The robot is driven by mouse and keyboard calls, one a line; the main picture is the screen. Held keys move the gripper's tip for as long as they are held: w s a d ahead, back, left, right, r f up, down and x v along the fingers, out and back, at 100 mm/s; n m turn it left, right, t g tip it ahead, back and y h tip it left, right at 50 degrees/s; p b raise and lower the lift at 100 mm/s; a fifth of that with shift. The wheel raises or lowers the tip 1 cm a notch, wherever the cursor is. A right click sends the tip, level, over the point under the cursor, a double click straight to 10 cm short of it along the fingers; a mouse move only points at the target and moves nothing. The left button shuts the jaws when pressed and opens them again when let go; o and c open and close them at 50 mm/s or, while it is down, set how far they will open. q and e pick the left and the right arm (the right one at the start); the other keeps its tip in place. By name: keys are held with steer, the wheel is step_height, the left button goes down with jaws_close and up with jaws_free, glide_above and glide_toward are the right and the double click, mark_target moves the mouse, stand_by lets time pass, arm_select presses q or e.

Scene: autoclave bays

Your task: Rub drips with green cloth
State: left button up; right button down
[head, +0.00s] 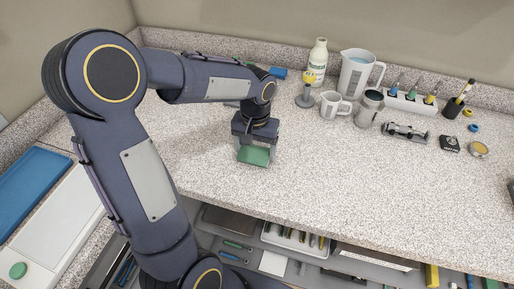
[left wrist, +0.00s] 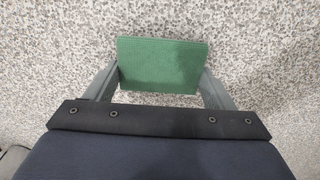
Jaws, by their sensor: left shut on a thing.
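My left gripper (head: 254,158) is shut on the green cloth (head: 252,155), which looks like a flat folded pad. It is over the speckled counter (head: 350,190), left of the middle in the head view. In the left wrist view the green cloth (left wrist: 160,65) spans between the two grey fingers of my left gripper (left wrist: 160,72), with the speckled surface around it. I cannot tell whether the cloth touches the counter. I cannot make out any drips on the speckled surface. My right gripper does not show.
A white bottle (head: 317,62), measuring jug (head: 357,74), mug (head: 334,105) and steel cup (head: 369,108) stand at the back. A rack with coloured tools (head: 408,102) is right of them. An open drawer (head: 330,262) lies below the front edge. The counter's middle right is clear.

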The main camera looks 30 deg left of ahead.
arm_select(q)
step_height(320, 180, up, 4)
steer(key=shift+d+f+p, duration=0.15)
steer(key=shift+p, duration=1)
steer(key=shift+a+r+p, duration=0.2)
steer(key=shift+r+p, duration=0.75)
steer(key=shift+r, duration=0.15)
steer(key=shift+d+r+p, duration=0.1)
steer(key=shift+r+p, duration=0.8)
steer(key=shift+r, duration=0.25)
